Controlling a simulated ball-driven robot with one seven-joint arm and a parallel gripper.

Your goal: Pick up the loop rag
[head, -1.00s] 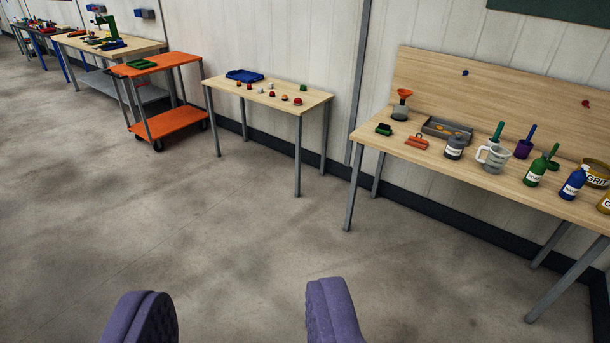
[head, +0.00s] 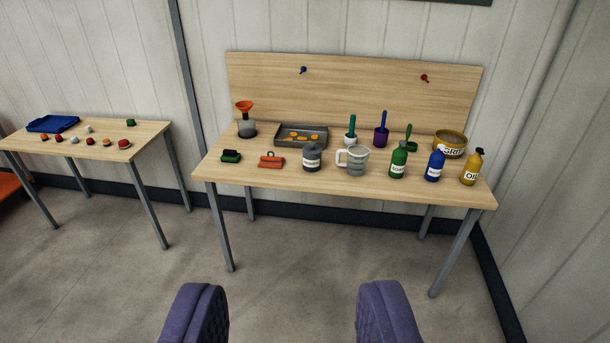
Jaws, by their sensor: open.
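On the right workbench (head: 340,186), toward its left front edge, lies a small orange folded piece (head: 271,161) with what looks like a small loop on top. It looks like the loop rag, but it is too small to be sure. A dark green block-like piece (head: 231,156) lies just left of it. My gripper (head: 292,305) is open and empty at the bottom of the view, its two purple pads wide apart. It is over the floor in front of the bench, well short of the orange piece.
Behind the orange piece are a grey tray (head: 302,146) and a flask with orange funnel (head: 246,122). To its right stand a grey jar (head: 312,158), a measuring jug (head: 352,160) and several bottles. A smaller table (head: 95,148) stands left. The floor (head: 290,255) ahead is clear.

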